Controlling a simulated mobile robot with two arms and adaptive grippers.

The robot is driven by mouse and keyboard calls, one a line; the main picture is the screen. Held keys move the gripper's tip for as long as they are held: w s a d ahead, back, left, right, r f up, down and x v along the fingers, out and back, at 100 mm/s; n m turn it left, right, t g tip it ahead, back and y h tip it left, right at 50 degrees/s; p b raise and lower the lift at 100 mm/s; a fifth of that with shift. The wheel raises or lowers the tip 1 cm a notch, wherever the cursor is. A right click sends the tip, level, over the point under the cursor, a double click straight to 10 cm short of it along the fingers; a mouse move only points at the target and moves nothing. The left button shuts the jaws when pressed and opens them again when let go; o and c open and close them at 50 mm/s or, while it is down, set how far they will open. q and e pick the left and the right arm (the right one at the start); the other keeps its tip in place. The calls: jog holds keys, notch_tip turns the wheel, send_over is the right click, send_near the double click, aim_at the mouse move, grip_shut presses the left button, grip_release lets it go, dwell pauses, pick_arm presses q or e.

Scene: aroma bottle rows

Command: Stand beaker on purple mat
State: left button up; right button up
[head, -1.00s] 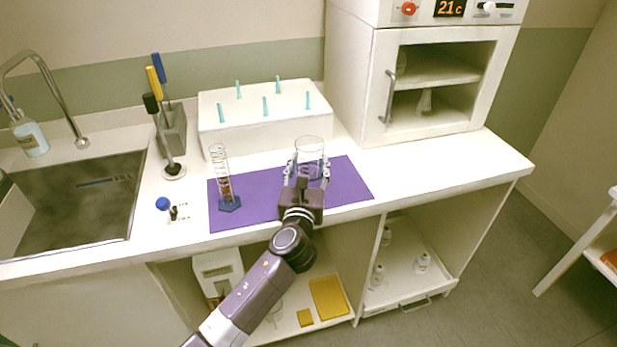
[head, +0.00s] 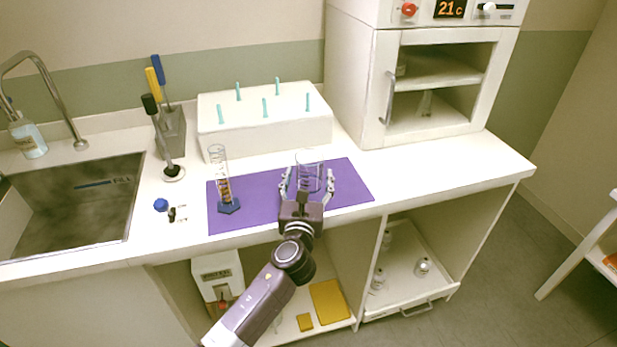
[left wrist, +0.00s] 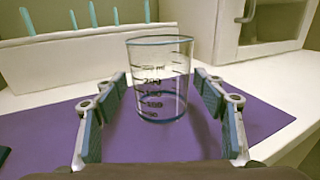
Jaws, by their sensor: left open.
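The clear glass beaker (head: 310,172) stands upright on the purple mat (head: 262,208), toward its right part. In the left wrist view the beaker (left wrist: 160,85) shows its graduation marks and its base resting on the purple mat (left wrist: 265,115). My left gripper (head: 308,184) is open, with one finger on each side of the beaker. In the left wrist view the gripper (left wrist: 163,115) shows gaps between both fingers and the glass. My right gripper is out of view.
A graduated cylinder (head: 224,185) with a blue base stands on the mat's left part. A white pegged block (head: 265,130) is behind the mat. A white oven-like cabinet (head: 352,80) stands at the right back; a sink (head: 75,205) lies left.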

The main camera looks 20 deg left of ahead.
pick_arm(q)
jog(key=shift+r, duration=0.15)
jog(key=v, duration=1.2)
